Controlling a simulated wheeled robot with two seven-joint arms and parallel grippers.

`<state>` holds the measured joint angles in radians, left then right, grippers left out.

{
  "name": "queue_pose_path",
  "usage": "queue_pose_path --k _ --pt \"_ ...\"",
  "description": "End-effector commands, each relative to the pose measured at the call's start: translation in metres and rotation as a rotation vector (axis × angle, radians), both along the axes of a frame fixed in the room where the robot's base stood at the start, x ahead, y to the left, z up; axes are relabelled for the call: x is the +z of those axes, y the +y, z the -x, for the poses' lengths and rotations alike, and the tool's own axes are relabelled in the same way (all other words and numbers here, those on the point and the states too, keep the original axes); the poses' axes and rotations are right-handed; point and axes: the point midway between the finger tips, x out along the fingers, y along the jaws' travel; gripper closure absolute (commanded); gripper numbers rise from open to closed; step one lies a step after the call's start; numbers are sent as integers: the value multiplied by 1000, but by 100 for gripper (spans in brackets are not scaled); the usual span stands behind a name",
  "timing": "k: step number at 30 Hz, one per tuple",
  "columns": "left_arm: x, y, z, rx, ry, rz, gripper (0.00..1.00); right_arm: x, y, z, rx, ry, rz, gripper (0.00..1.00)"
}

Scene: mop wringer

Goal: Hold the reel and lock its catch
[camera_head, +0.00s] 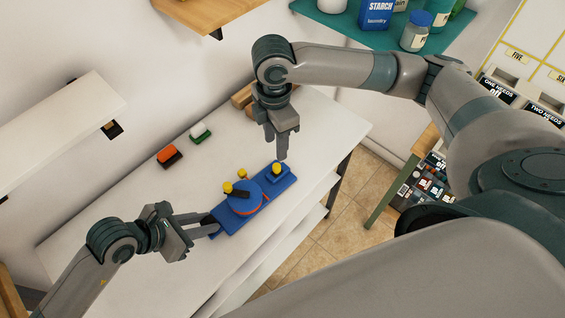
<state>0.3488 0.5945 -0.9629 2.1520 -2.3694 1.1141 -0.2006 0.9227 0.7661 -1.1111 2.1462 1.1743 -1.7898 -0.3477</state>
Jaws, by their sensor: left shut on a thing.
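A blue reel (246,204) with an orange-red edge sits on a long blue base (229,222) on the white table. A black bar with a yellow knob (228,187) lies across the reel, and another yellow knob (242,174) stands behind it. A yellow knob (277,168) on a raised blue block at the base's right end looks like the catch. My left gripper (215,227) is shut on the left end of the blue base. My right gripper (281,152) points down just above and behind the catch knob, apart from the reel; its finger gap is unclear.
An orange-and-black block (169,156) and a green-and-white block (200,132) lie at the back of the white table (130,215). Wooden blocks (242,97) stand behind my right gripper. A white shelf (62,120) hangs on the left wall.

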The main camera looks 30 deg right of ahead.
Motion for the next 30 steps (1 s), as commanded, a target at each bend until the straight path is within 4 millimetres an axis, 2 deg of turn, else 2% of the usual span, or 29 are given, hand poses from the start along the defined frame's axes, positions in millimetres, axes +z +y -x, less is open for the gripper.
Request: queue_pose_path --k 3,7,24,25,27,30 --pt "0 0 0 -1 1 -1 100 15 0 0 0 -2 -1 60" --pt "0 0 0 -1 1 -1 100 23 0 0 1 0 0 60" --pt "0 0 0 0 0 -1 100 25 0 0 0 1 0 60" --pt "0 0 0 0 0 -1 76 25 0 0 0 1 0 60" --pt "0 0 0 0 0 -1 59 25 0 0 0 1 0 60" --pt "0 0 0 0 0 -1 56 25 0 0 0 1 0 60"
